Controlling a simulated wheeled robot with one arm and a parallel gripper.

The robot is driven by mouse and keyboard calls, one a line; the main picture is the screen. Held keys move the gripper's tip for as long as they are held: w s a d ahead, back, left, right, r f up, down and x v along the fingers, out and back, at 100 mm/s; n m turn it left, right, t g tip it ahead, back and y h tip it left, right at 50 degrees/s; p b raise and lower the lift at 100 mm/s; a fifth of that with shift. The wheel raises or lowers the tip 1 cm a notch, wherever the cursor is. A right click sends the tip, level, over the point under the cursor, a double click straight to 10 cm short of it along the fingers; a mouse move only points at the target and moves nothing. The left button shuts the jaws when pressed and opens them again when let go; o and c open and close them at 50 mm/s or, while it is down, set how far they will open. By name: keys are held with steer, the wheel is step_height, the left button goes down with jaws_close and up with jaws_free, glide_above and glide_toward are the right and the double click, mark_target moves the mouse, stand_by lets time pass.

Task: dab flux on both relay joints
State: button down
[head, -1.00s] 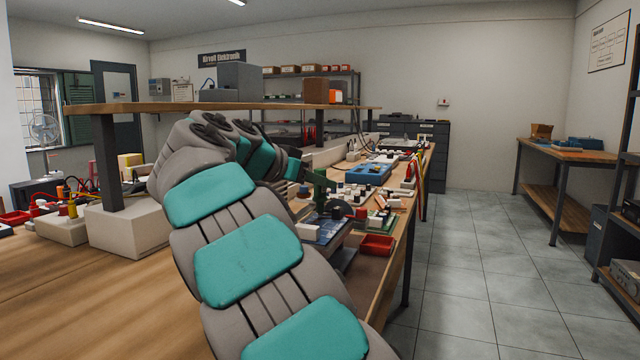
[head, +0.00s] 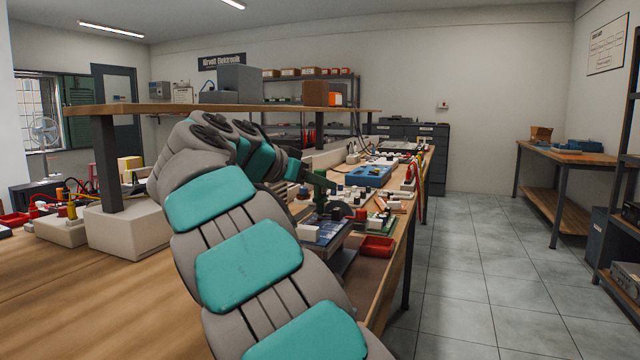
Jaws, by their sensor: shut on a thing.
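My gripper (head: 317,180) is small and far off in the head view, at the end of my arm over the right part of the bench. It is shut on a small dark green thing (head: 320,198), which points down; I cannot tell whether this is the flux applicator. Just below is a blue board (head: 326,231) on a dark holder, with a white block (head: 307,232) at its left edge. The held thing's tip is close above or behind the board; contact cannot be told. The relay joints are too small to make out.
A red tray (head: 377,247) sits right of the board near the bench edge. A blue box (head: 369,175) and several small parts crowd the bench behind. A raised wooden shelf (head: 220,106) spans above the bench. The floor (head: 480,270) to the right is clear.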

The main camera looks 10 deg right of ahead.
steer(key=shift+f+b, duration=0.5)
steer(key=shift+b, duration=0.25)
stand_by(1.9)
steer(key=shift+r+p, duration=1.6)
steer(key=shift+r, duration=0.75)
steer(key=shift+f, duration=0.15)
steer(key=shift+w+d+f+b, duration=0.2)
steer(key=shift+w+f+b, duration=0.1)
steer(key=shift+f+b, duration=0.25)
steer(key=shift+w+d+f+b, duration=0.2)
steer(key=shift+w+f+b, duration=0.2)
steer(key=shift+f, duration=0.2)
steer(key=shift+w+d+f+b, duration=0.2)
steer(key=shift+w+f+b, duration=0.05)
steer(key=shift+f+b, duration=0.3)
steer(key=shift+f+b, duration=0.35)
steer(key=shift+b, duration=0.25)
stand_by(0.5)
